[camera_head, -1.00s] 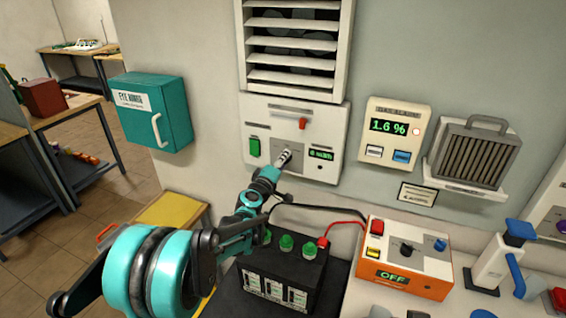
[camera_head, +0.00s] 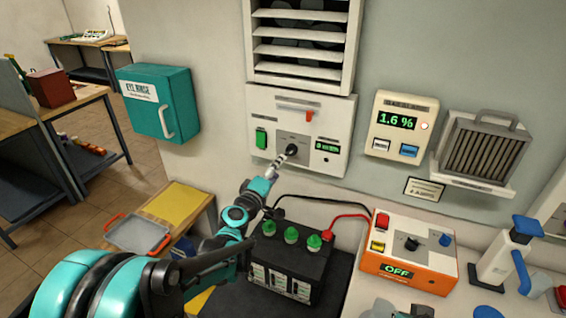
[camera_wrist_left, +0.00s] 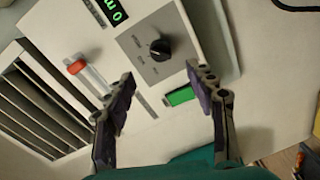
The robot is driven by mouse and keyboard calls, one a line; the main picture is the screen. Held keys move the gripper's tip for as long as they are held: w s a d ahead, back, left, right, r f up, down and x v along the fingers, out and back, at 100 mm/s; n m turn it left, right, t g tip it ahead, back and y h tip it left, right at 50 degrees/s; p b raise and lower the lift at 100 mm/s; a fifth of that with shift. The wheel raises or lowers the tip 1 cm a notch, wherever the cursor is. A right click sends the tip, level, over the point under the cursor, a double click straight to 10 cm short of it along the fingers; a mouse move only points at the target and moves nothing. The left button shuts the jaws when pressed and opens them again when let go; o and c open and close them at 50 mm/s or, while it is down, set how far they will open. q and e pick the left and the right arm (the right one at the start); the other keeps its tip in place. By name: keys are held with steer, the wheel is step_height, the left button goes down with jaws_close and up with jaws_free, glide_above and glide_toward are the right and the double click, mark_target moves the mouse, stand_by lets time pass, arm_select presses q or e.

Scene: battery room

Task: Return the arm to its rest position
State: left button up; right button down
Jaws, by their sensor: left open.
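My left arm comes in from the lower left in the head view. Its gripper (camera_head: 277,168) is in front of the white control panel (camera_head: 265,101) under the vent, just below the black rotary knob (camera_head: 291,150). In the left wrist view the gripper (camera_wrist_left: 160,80) is open, with nothing between its fingers. The knob (camera_wrist_left: 160,48) shows beyond the fingertips and apart from them. A green switch (camera_wrist_left: 180,96) is near the right finger and a red-tipped slider (camera_wrist_left: 77,67) is left of the fingers.
Below the arm stands a black battery (camera_head: 285,270) with green caps and cables. An orange charger (camera_head: 408,255) reading OFF is right of it. A teal eye-rinse cabinet (camera_head: 158,103) hangs at left. A gas display (camera_head: 398,124) and a heater-like grilled unit (camera_head: 482,150) are at right.

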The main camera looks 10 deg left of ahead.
arm_select(q)
steer(key=shift+s+a, duration=0.1)
steer(key=shift+s, duration=0.6)
steer(key=s+d+f+m+g+h+b, duration=0.1)
steer(key=s+d+f+m+g, duration=0.2)
steer(key=s, duration=0.4)
steer(key=s+d+m+g+h, duration=0.1)
steer(key=s+d+m+g, duration=0.15)
steer(key=s+m, duration=0.3)
steer(key=s+a+f+m+g+y, duration=0.1)
steer(key=s+f, duration=0.2)
steer(key=s, duration=0.3)
steer(key=s+a+f+m+g+y+b, duration=0.1)
steer(key=s+a+f+g+y, duration=0.1)
steer(key=s, duration=0.4)
steer(key=s+a+f+m+g+y, duration=0.1)
steer(key=s+a+f+m+y, duration=0.1)
steer(key=s+f, duration=0.3)
steer(key=shift+s+a, duration=0.25)
steer(key=shift+s, duration=0.65)
